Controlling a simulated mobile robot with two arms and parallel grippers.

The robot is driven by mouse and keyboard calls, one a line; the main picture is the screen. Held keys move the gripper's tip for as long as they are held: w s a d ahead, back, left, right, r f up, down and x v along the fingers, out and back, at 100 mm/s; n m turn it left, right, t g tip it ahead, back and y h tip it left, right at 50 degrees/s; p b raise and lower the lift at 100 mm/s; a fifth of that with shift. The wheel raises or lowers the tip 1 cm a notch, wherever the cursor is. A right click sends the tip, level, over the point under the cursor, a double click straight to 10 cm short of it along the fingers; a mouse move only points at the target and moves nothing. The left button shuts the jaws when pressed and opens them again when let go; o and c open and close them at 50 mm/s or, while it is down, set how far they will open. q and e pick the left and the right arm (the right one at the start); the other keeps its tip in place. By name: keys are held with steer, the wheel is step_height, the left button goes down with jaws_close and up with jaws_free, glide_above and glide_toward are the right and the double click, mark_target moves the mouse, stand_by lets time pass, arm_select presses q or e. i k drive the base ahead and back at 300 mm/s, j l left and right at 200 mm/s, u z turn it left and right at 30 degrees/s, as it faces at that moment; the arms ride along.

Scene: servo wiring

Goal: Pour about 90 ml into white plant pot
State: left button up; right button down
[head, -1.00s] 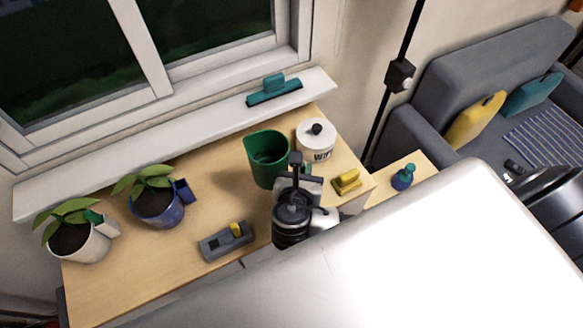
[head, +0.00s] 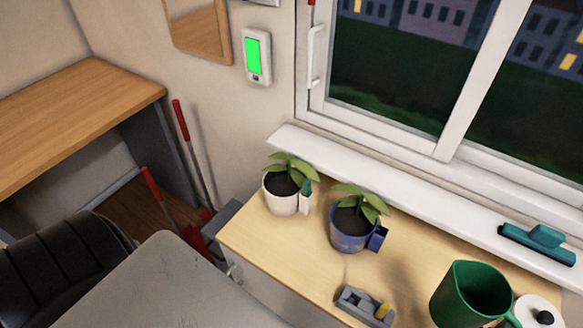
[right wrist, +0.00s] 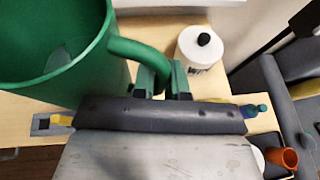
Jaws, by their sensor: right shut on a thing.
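The white plant pot (head: 281,203) stands at the left end of the wooden worktop in the head view, with dark soil and a leafy plant in it. A pale holder with a green top is at its right side. The green jug (head: 468,298) is at the lower right of the head view, and its wide open top shows. In the right wrist view, my right gripper (right wrist: 164,82) is shut on the handle of the green jug (right wrist: 92,70). I cannot tell whether any liquid is inside. My left gripper is not in view.
A blue plant pot (head: 350,242) stands between the white pot and the jug. A grey tape dispenser (head: 364,306) lies in front. A white lidded canister (head: 536,312) is beside the jug. The windowsill (head: 400,190) runs behind, with a teal squeegee (head: 538,243) on it.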

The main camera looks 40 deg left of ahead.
mark_target(282, 185)
steer(key=j, duration=2.35)
